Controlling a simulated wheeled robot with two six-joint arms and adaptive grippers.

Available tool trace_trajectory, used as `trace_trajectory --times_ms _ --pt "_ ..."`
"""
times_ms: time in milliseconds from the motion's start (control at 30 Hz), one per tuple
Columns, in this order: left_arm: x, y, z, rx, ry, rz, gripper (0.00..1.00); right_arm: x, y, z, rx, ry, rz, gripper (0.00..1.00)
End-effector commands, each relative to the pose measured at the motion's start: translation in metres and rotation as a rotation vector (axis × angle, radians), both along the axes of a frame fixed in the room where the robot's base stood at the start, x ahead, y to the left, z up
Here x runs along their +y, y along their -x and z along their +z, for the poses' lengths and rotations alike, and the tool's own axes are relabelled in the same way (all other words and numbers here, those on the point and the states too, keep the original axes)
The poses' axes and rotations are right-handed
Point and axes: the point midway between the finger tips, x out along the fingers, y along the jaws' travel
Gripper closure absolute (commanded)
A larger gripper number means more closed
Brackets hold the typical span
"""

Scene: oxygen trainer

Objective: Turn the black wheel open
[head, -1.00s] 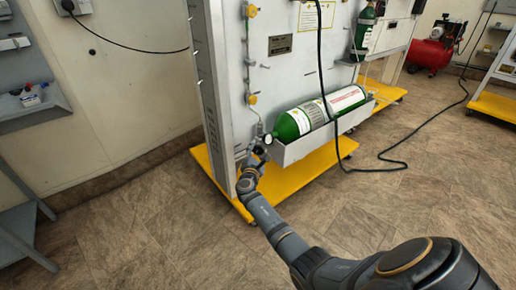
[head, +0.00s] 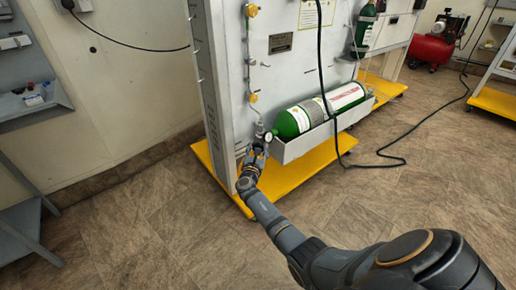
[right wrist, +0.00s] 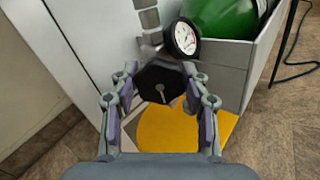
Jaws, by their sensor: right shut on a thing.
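The black wheel (right wrist: 160,82) sits below a round pressure gauge (right wrist: 185,38) in the right wrist view, with its flat face towards the camera. My right gripper (right wrist: 160,98) is shut on the wheel, one finger on each side of it. In the head view my right gripper (head: 257,152) reaches the valve at the left end of the green cylinder (head: 310,115), and the wheel is mostly hidden by the fingers there. My left gripper is not in view.
The green cylinder lies in a grey tray (head: 290,151) on the grey panel (head: 285,75). A yellow base (head: 295,172) is below. A black cable (head: 372,167) hangs and runs over the floor at right. Open floor lies in front.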

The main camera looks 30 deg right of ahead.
Motion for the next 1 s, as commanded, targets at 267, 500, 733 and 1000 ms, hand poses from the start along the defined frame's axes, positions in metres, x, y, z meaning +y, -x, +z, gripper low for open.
trace_trajectory --times_ms 267,500,733,1000 --pt "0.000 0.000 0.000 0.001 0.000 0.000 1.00 0.001 0.001 -0.002 0.006 0.002 0.001 0.85" --pt "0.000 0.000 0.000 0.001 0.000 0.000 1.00 0.000 0.000 -0.001 0.004 0.002 0.000 0.30" --pt "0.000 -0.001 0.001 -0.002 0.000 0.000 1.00 0.000 0.000 -0.001 0.003 0.002 0.000 0.30" --pt "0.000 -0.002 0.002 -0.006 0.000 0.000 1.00 0.021 0.022 -0.002 0.002 -0.002 0.002 0.30"
